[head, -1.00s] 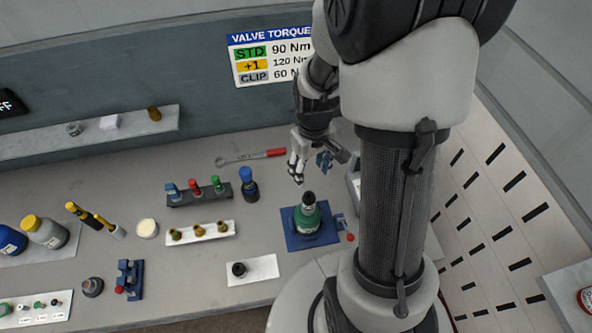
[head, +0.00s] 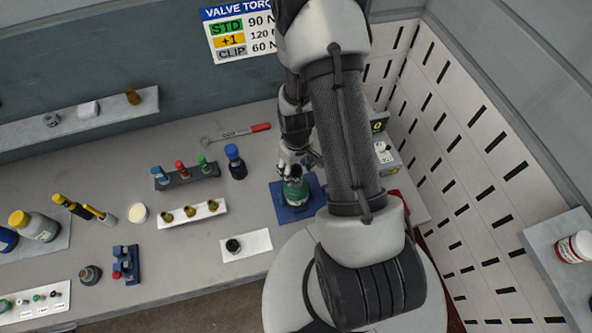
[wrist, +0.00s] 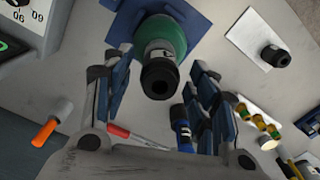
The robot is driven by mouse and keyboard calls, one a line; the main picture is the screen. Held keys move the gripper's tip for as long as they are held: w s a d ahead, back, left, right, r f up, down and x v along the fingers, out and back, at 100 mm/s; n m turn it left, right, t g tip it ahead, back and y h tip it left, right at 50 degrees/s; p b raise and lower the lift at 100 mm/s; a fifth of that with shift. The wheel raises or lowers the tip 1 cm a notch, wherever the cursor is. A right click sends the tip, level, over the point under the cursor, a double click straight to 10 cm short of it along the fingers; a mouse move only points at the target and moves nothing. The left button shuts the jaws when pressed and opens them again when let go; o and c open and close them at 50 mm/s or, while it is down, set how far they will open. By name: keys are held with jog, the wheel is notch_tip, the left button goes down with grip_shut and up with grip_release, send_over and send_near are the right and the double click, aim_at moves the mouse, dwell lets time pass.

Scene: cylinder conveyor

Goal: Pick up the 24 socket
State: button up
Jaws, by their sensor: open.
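No readable "24" shows, so I cannot tell which part is the 24 socket. A black socket-like piece (head: 233,246) lies on a white card in front; it also shows in the wrist view (wrist: 275,55). A green cylinder (head: 296,192) with a black top stands on a blue base (head: 284,213). In the wrist view the green cylinder (wrist: 172,32) has its black top (wrist: 160,76) pointing toward the camera. My gripper (head: 292,170) is open over the cylinder. In the wrist view my gripper's (wrist: 152,78) fingers are on either side of the black top, apparently not touching it.
A white strip (head: 208,214) carries brass pieces, and a dark rack (head: 196,178) holds coloured-top pieces. A grey box (head: 386,157) stands right of the cylinder.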

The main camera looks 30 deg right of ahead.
jog(key=shift+f, duration=0.95)
jog(key=c, duration=1.2)
